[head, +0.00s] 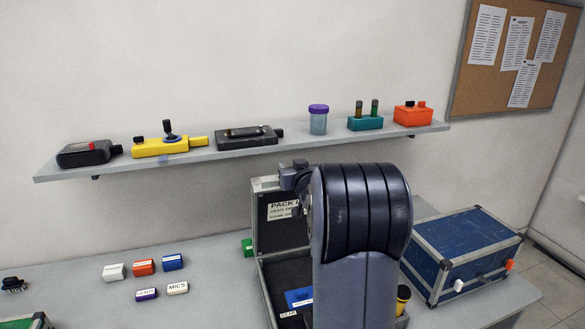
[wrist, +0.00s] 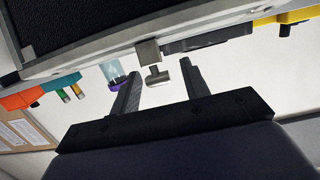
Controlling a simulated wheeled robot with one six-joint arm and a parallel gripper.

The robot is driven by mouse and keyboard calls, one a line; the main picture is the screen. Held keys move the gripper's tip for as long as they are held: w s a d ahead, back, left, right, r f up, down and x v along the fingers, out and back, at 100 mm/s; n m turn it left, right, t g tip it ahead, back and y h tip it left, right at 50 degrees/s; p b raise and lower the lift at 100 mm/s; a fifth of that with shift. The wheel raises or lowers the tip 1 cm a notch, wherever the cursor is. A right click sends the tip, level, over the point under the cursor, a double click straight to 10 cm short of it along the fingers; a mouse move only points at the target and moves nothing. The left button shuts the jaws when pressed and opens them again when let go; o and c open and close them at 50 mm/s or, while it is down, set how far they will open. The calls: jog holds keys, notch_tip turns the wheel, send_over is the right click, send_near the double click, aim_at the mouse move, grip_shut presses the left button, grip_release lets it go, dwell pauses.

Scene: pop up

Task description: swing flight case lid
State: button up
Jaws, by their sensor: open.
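An open flight case (head: 266,290) with a dark lining stands on the bench, its lid (head: 262,230) upright at the back with a "PACK" label. My arm hides much of its right side. A closed blue flight case (head: 465,248) with metal edges stands to the right. In the wrist view, a lid edge with dark lining (wrist: 75,22) crosses the top, and a small metal latch (wrist: 148,52) sticks out from it. My gripper (wrist: 159,69) is open, its two fingers on either side of the latch's end piece. I cannot tell whether they touch it.
A wall shelf (head: 215,153) above the bench holds several bottles and boxes close behind my arm. Several small labelled blocks (head: 145,275) lie on the bench at left. A blue item (head: 298,297) lies inside the open case. The bench (head: 215,300) between blocks and case is clear.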

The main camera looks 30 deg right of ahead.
jog(key=shift+s, duration=0.15)
jog(key=b+v, duration=0.1)
jog(key=v, duration=0.9)
jog(key=shift+s, duration=0.25)
jog(key=p+x, duration=0.1)
jog(key=x, duration=0.9)
jog(key=shift+w, duration=0.4)
jog(key=shift+s+f, duration=0.1)
jog(key=shift+s, duration=0.05)
